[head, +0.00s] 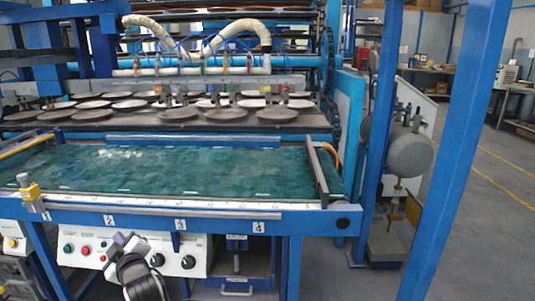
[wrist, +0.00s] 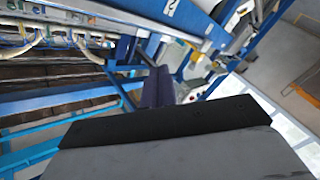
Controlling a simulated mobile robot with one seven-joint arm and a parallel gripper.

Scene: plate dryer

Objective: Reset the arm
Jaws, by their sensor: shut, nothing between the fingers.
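My gripper (head: 128,243) shows at the bottom of the head view, left of centre, in front of the white control panel below the plate dryer's green belt. Its dark body is cut off by the lower edge. In the wrist view my gripper (wrist: 159,88) points away from the camera, beyond a wide black and grey part of my own arm. The fingers look shut and hold nothing.
The plate dryer has a green belt (head: 160,172), a blue front rail (head: 200,223) and a control panel (head: 185,258) with knobs. Several plates (head: 180,114) lie on a rack behind.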

